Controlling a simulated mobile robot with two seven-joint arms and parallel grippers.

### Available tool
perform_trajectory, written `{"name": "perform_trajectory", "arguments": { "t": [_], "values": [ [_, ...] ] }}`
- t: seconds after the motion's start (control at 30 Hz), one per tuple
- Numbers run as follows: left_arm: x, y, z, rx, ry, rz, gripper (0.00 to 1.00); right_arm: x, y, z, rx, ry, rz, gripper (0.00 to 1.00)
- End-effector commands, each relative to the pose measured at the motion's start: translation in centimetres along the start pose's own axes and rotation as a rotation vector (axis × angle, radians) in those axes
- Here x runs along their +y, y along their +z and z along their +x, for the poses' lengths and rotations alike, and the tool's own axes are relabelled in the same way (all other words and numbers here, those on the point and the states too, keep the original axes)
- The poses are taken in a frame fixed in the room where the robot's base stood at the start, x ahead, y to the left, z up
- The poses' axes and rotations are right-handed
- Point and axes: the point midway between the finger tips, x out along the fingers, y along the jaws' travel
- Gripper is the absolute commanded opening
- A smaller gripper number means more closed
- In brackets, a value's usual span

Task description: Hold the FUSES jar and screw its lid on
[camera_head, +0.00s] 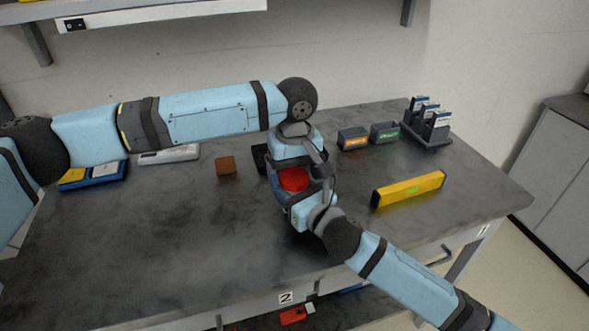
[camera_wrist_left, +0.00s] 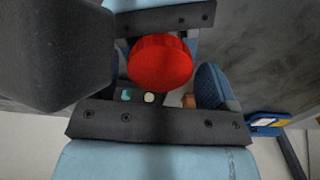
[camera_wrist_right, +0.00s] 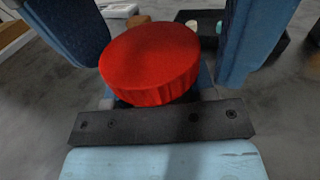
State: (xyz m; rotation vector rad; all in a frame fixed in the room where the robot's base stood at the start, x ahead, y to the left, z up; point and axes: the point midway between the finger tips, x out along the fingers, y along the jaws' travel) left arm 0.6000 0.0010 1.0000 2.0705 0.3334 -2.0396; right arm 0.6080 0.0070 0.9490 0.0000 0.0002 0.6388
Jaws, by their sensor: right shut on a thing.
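The round red lid (camera_head: 293,179) lies between my two grippers over the middle of the table. It also shows in the left wrist view (camera_wrist_left: 160,62) and the right wrist view (camera_wrist_right: 150,62). The FUSES jar's body and label are hidden under the lid and by the grippers. I cannot tell how the lid sits on it. My left gripper (camera_head: 296,165) comes from behind; its fingers stand apart on either side of the lid, with gaps. My right gripper (camera_head: 299,196) comes from the front and is shut, apparently on the jar below the lid.
A black tray (camera_wrist_right: 270,45) with small items lies just behind the lid. A brown block (camera_head: 226,165) lies to the left. Two small labelled bins (camera_head: 353,138), a rack (camera_head: 432,139) and a yellow level (camera_head: 408,188) stand right. The front left of the table is clear.

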Motion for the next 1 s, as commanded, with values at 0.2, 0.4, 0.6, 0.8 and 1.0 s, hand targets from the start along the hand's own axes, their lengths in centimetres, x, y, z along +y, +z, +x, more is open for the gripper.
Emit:
{"name": "perform_trajectory", "arguments": {
  "t": [0.2,0.4,0.6,0.8,1.0],
  "values": [
    [0.0,0.0,0.0,0.000,0.000,0.000,0.36,0.0,0.0,0.0,0.000,0.000,0.000,0.00],
    [0.0,0.0,0.0,0.000,0.000,0.000,0.83,0.0,0.0,0.0,0.000,0.000,0.000,0.00],
    [0.0,0.0,0.0,0.000,0.000,0.000,0.88,0.0,0.0,0.0,0.000,0.000,0.000,0.00],
    [0.0,0.0,-0.6,0.000,0.001,0.000,0.88,0.0,0.0,0.0,0.000,0.000,0.000,0.00],
    [0.0,0.0,-3.1,0.000,0.001,0.000,0.88,0.0,0.0,0.0,0.000,0.000,0.000,0.00]
  ]
}}
